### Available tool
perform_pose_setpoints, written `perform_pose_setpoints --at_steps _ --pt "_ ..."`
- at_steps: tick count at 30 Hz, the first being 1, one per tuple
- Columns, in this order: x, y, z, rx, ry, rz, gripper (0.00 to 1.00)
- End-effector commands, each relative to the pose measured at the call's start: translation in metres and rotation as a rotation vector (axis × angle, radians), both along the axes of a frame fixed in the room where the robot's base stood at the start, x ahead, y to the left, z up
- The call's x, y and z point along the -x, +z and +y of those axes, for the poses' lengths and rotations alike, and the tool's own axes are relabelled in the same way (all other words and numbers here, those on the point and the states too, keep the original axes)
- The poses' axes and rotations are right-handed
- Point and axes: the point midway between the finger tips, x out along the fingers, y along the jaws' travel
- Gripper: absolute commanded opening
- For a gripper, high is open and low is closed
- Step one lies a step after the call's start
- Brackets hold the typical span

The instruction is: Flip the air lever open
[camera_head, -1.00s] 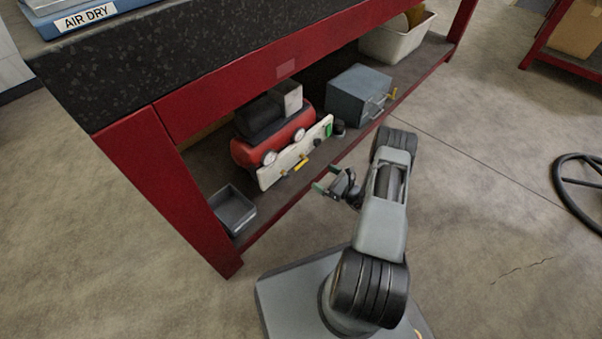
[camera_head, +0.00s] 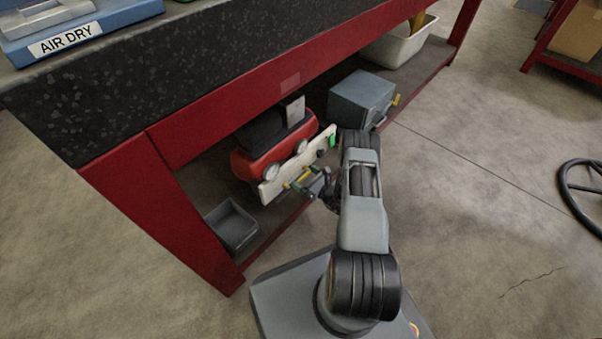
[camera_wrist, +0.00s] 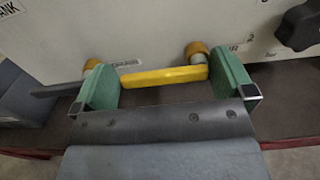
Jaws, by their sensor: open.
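The yellow lever (camera_wrist: 165,76) lies roughly level in front of a white panel (camera_wrist: 140,30), by the right-hand brass valve (camera_wrist: 196,50). The label beside that valve is mostly hidden. My gripper (camera_wrist: 167,86) is open, with one green fingertip beyond each end of the lever and the lever's bar between them. I cannot tell whether either fingertip touches it. A second brass fitting (camera_wrist: 90,65) with a dark lever sits at the left. In the head view my gripper (camera_head: 308,185) is at the white panel (camera_head: 272,188) in front of the red compressor (camera_head: 262,160).
A black knob (camera_wrist: 300,25) is on the panel at the right. A small grey tray (camera_head: 232,226) stands left on the shelf, and a grey box (camera_head: 360,96) stands right. The red bench frame (camera_head: 215,130) and stone top (camera_head: 130,95) overhang the shelf.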

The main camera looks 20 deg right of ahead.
Motion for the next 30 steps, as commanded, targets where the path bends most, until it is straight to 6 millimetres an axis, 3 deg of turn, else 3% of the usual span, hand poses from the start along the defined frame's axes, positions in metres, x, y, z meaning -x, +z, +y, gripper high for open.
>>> perform_pose_setpoints --at_steps 13,30 --pt "-0.0007 -0.0002 -0.0057 -0.001 -0.017 0.0 1.0" --pt "-0.0011 -0.0001 -0.0029 -0.001 -0.011 0.0 0.45"
